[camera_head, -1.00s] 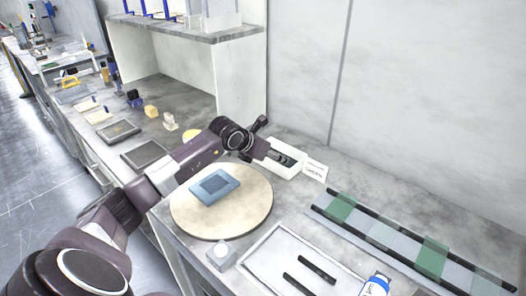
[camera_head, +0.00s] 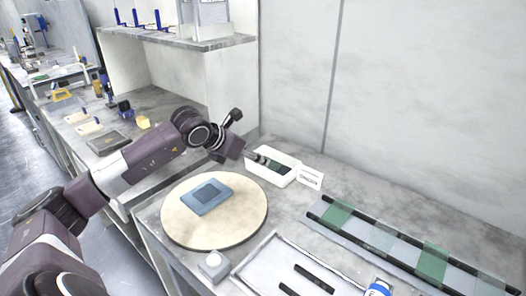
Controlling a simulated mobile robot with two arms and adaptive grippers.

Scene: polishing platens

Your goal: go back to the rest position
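My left arm comes in from the left and reaches across the bench. My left gripper (camera_head: 256,157) is small and dark at the left edge of a white open box (camera_head: 286,178); whether its fingers are open or shut does not show clearly. Dark green content (camera_head: 272,164) lies in the box. A round beige platen (camera_head: 238,226) lies in front of the box, with a blue-grey square plate (camera_head: 222,203) flat on it. My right gripper is not in view.
A white label card (camera_head: 310,178) stands beside the box. A light tray (camera_head: 262,272) with dark strips lies at the front, near a small grey block (camera_head: 213,265) and a blue-and-white bottle (camera_head: 377,288). Dark rails with green pieces (camera_head: 337,215) lie right. A shelf stands behind the arm.

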